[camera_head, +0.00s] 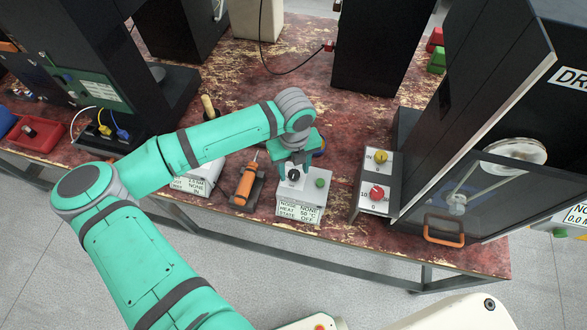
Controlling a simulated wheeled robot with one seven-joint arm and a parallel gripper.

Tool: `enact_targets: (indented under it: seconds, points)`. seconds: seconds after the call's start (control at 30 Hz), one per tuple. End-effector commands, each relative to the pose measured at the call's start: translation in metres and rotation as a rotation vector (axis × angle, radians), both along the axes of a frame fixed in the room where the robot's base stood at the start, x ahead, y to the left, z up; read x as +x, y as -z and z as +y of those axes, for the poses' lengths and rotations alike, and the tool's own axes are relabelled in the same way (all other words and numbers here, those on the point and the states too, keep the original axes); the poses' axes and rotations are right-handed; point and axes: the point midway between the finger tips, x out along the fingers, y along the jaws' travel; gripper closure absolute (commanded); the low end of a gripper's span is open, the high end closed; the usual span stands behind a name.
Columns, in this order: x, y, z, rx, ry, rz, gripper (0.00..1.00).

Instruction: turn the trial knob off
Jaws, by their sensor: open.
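My gripper (294,170) points down over a small white control box (304,190), its fingers at a dark knob (293,175) on the box's top. The knob is partly hidden by the fingers, and I cannot tell whether they touch it. A green button or knob (320,183) sits to its right. A separate panel (366,188) to the right carries a yellow knob (380,156) and a red knob (376,193). No label legible here says which knob is the trial knob.
An orange-handled tool (246,184) lies left of the box. A large dark machine with a clear guard and orange handle (444,231) stands at right. Black columns (379,50) stand behind. The worn red tabletop (345,125) is clear between the box and the column.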

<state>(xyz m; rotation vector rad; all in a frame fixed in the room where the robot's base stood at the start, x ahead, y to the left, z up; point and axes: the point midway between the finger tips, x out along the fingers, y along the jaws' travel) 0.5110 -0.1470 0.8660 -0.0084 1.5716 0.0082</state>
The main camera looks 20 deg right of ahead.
Motion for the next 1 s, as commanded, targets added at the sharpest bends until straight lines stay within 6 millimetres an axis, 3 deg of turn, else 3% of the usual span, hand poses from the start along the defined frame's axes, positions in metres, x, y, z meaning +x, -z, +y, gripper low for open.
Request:
enact_targets:
  seconds: [0.53,0.7,1.0]
  points:
    - [0.001,-0.089,0.0,0.0,0.0,-0.004,0.54]
    - [0.0,-0.101,0.0,0.001,0.0,-0.001,0.54]
    - [0.0,-0.103,0.0,0.0,0.0,-0.001,0.54]
